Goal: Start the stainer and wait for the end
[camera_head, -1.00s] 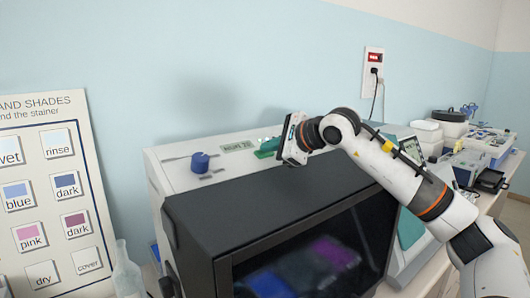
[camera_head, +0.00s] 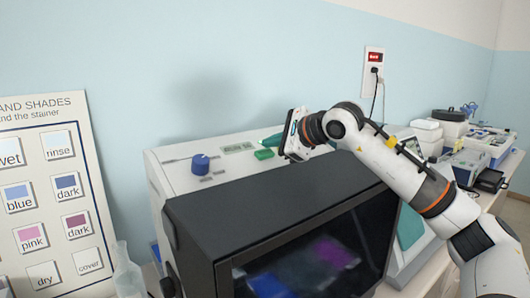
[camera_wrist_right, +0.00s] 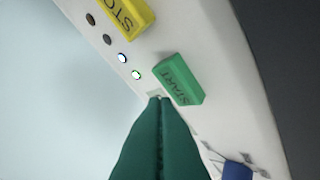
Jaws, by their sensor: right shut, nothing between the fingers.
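The stainer (camera_head: 178,178) is a white machine with a black hood and a dark front window (camera_head: 315,262), through which blue and purple patches show. On its top are a blue knob (camera_head: 200,163), a small display (camera_head: 238,147) too blurred to read, and the green START button (camera_head: 264,154). In the right wrist view the START button (camera_wrist_right: 178,80) is beside my fingertips, with a yellow STOP button (camera_wrist_right: 128,12) further along. My right gripper (camera_head: 264,142) has its green fingers shut and empty, just behind the START button; in the wrist view its fingers (camera_wrist_right: 160,100) seem apart from it. My left gripper is not in view.
Two indicator lights (camera_wrist_right: 130,66) glow near the buttons. A stain shade chart (camera_head: 48,190) and a clear bottle (camera_head: 126,272) stand at left. Other lab equipment (camera_head: 480,145) fills the bench at right. A wall outlet (camera_head: 374,65) is behind.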

